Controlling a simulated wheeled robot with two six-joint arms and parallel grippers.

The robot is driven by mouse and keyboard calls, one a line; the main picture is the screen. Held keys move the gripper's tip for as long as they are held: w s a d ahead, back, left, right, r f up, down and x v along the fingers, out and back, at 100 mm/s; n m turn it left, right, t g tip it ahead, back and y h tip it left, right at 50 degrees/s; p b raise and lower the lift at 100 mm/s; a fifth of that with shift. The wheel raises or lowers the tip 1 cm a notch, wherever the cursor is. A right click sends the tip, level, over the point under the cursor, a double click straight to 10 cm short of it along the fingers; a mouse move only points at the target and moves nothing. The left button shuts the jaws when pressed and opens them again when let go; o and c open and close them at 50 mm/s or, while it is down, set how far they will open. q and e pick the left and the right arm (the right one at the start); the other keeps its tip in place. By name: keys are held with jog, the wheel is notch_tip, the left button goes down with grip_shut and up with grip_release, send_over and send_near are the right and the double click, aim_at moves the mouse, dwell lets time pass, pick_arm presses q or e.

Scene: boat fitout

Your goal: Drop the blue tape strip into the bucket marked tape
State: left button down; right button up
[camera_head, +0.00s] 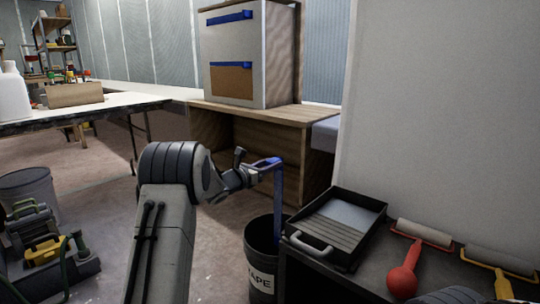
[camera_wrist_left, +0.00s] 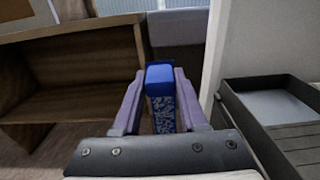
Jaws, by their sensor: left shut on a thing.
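My left gripper (camera_head: 256,168) is shut on a blue tape strip (camera_head: 278,204). The strip hangs down from the jaws, its lower end at the mouth of a dark bucket (camera_head: 262,268) with a white label reading "TAPE". In the left wrist view the blue strip (camera_wrist_left: 163,95) sits between the two fingers of my left gripper (camera_wrist_left: 160,90). Two other blue tape strips (camera_head: 229,17) run across the pale cabinet front. My right gripper is not clearly in view.
A black paint tray (camera_head: 335,226) and rollers with red (camera_head: 403,281) and yellow handles lie on a dark surface right of the bucket. A wooden bench (camera_head: 262,120) stands behind. A grey bin (camera_head: 27,187) and tools are at the left.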

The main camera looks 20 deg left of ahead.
pick_arm(q)
notch_tip(320, 180, down, 18)
jog(key=b, duration=0.6)
grip_release()
dwell(0.8)
jog(key=b+v, duration=0.2)
jog(key=v, duration=0.5)
jog(key=shift+s, duration=0.25)
jog(key=shift+a+r, duration=0.1)
jog(key=shift+r, duration=0.1)
